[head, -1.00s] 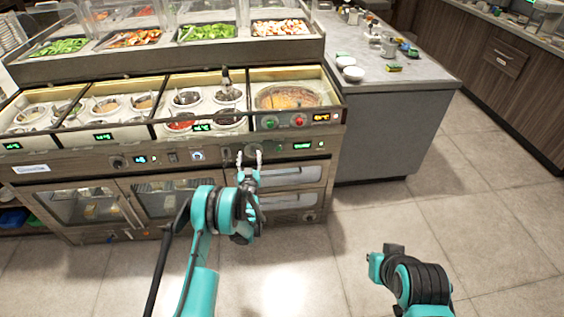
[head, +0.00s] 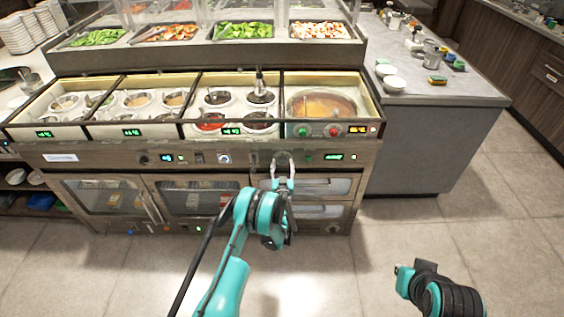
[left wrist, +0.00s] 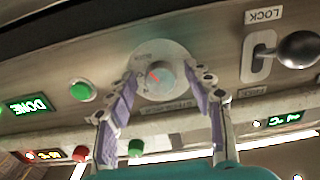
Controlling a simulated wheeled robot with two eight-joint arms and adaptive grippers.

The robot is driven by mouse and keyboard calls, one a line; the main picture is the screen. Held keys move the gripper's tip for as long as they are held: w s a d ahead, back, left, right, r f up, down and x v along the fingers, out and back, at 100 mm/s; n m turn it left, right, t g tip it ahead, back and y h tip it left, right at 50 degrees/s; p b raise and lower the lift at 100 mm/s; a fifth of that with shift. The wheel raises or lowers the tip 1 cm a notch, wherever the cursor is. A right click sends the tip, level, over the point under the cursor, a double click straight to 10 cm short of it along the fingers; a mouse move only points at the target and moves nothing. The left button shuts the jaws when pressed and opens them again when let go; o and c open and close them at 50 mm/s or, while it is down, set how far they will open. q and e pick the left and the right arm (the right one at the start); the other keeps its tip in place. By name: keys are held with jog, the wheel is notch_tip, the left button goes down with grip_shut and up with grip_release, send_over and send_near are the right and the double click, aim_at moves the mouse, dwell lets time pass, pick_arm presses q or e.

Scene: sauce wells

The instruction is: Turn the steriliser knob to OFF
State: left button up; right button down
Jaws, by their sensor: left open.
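The steriliser knob (left wrist: 160,77) is a round grey dial with a red mark on a pale disc in the left wrist view. The red mark points to the upper left there. The disc's printed words are too blurred to read. In the head view the knob's round plate (head: 283,158) is on the counter's front panel. My left gripper (head: 283,169) is open in front of it. In the left wrist view its two fingers stand either side of the knob; I cannot tell whether they touch it.
A LOCK lever with a black ball (left wrist: 298,49) is right of the knob in the left wrist view. A green button (left wrist: 82,91) and a DONE display (left wrist: 29,106) are left of it. A grey side counter (head: 420,150) stands at right.

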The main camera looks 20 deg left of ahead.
pick_arm(q)
jog(key=shift+s+d+r, duration=0.1)
jog(key=shift+s+r, duration=0.05)
jog(key=shift+s, duration=0.05)
jog(key=shift+c, duration=0.2)
jog(key=c, duration=1.1)
